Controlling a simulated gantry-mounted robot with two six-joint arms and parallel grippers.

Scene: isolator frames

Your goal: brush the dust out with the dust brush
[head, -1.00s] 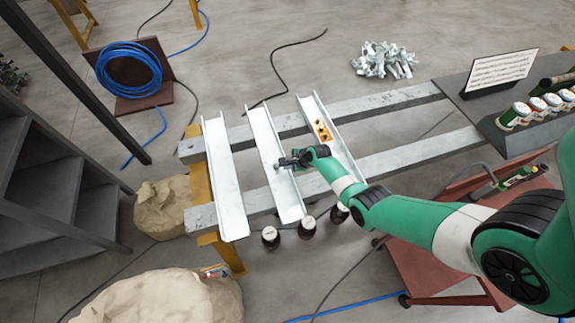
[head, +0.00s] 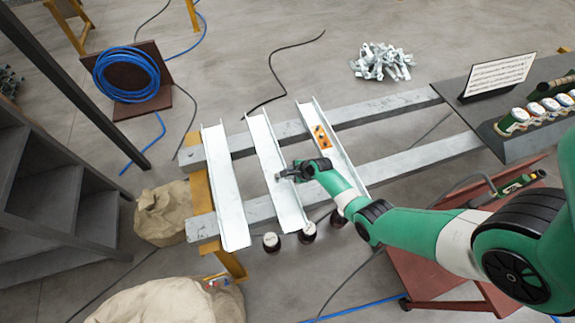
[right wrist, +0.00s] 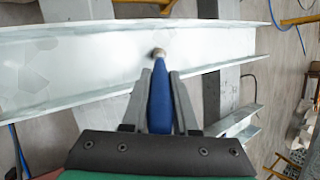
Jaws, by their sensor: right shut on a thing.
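The dust brush (right wrist: 160,98) has a blue handle and a small pale tip. My right gripper (right wrist: 160,76) is shut on the handle in the right wrist view. The tip is over a pale metal channel (right wrist: 85,62), at its inside; I cannot tell if it touches. In the head view my right gripper (head: 284,176) is over the middle one of three channels (head: 268,145), about halfway along. The brush is too small to make out there. I cannot make out dust on the channel. My left gripper is not in view.
Other channels lie to the left (head: 222,175) and right, the right one with an orange plate (head: 321,138). All rest across two grey beams (head: 390,103). Dark jars (head: 271,243) stand below the near ends. A red cart (head: 440,275) stands at the lower right.

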